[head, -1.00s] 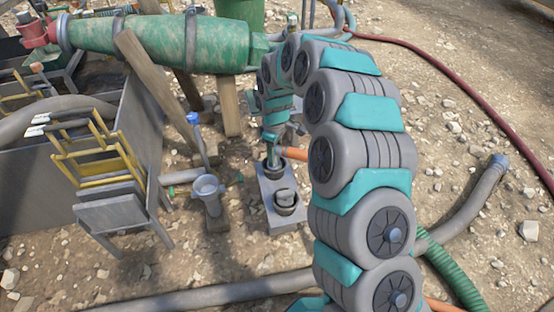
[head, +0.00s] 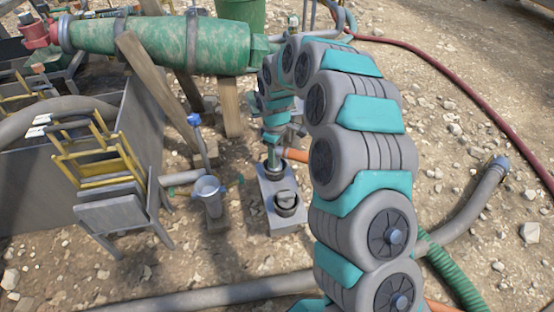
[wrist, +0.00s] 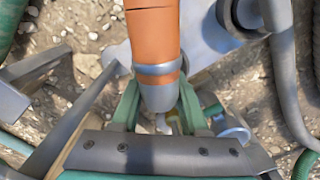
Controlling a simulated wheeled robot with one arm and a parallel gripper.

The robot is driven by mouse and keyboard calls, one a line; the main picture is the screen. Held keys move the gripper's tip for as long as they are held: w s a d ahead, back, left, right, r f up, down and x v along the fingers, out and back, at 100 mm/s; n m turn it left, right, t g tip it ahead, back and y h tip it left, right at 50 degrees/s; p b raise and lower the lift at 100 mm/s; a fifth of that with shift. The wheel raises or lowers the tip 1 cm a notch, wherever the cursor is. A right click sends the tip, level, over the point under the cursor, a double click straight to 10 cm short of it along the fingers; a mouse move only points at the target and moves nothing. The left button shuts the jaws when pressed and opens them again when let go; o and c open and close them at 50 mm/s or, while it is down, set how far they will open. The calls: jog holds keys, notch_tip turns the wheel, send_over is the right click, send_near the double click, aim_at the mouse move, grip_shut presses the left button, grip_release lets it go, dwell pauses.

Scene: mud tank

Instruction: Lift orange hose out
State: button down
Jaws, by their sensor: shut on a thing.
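The orange hose (wrist: 154,38) runs down from the top of the wrist view and ends in a grey metal collar and tip. My gripper (wrist: 160,108) has its green fingers on either side of that grey end and is shut on it. In the head view a short piece of the orange hose (head: 296,155) shows beside my gripper (head: 273,164), and the arm hides the rest. The gripper is at the rear cup of a grey block (head: 285,226) with two cups. Whether the hose end touches that cup cannot be told.
A grey funnel-like cup (head: 209,190) and a blue-topped rod (head: 197,130) stand left of the block. A grey tank (head: 140,110) and yellow-framed racks are further left. A grey pipe (head: 210,296) crosses the front.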

notch_tip(320, 180, up, 10)
jog(key=shift+p, duration=0.55)
jog(key=shift+d, duration=0.1)
